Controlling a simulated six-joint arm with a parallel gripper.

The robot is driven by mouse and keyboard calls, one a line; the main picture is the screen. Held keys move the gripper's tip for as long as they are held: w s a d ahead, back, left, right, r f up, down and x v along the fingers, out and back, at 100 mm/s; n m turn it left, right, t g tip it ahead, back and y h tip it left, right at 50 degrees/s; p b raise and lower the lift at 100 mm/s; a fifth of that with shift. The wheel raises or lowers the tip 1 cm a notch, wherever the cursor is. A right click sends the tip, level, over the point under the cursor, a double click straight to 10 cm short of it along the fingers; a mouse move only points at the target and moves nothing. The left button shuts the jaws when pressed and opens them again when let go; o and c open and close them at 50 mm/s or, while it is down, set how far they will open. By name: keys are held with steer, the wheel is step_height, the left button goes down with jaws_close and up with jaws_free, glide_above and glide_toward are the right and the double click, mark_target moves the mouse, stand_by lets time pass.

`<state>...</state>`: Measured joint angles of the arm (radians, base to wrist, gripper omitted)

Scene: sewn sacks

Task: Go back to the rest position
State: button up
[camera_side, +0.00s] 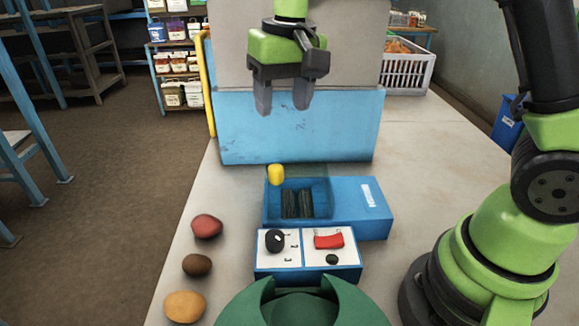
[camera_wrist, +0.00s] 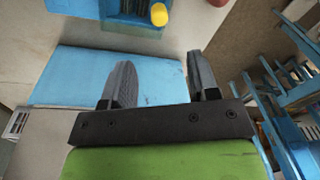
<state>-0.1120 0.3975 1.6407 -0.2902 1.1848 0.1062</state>
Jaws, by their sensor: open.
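My gripper (camera_side: 283,97) hangs high in front of the blue and grey upright panel (camera_side: 295,126), well above the table. Its two dark fingers are apart and nothing is between them. In the wrist view my gripper (camera_wrist: 160,75) is also open and empty, with the blue panel behind the fingers.
A tray (camera_side: 307,274) carries black and red items. Reddish, brown and orange lumps (camera_side: 207,226) lie at left.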

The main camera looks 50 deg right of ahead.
steer(key=s+r+t, duration=0.3)
steer(key=s, duration=0.6)
steer(key=s+d+r+t+y, duration=0.1)
steer(key=s+r+t, duration=0.2)
steer(key=s, duration=0.6)
steer(key=shift+s+d+r+y, duration=0.2)
steer(key=shift+d+r+y, duration=0.1)
steer(key=shift+r, duration=0.1)
